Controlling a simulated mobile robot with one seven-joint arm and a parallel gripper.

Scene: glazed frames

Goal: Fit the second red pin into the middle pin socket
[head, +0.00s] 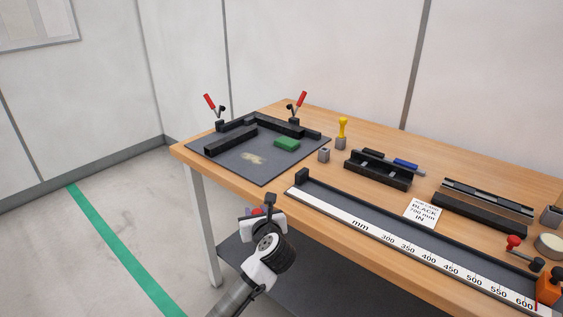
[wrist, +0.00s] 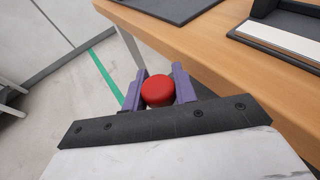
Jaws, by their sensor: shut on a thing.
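My gripper (head: 256,212) is in front of the table's near edge, left of the long ruler. In the wrist view my gripper (wrist: 158,84) has its purple fingers shut on a red pin (wrist: 158,92). Its round red head faces the camera; its shaft is hidden. In the head view only a bit of red shows between the fingers. I cannot tell which thing is the middle pin socket.
A dark plate (head: 285,164) carries black rails, red-handled clamps (head: 210,102) and a green block (head: 287,143). A yellow-topped tool (head: 342,127) stands in a grey holder. A ruler fixture (head: 335,219) runs along the front edge. Black trays (head: 377,176) and a red knob (head: 513,242) lie right.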

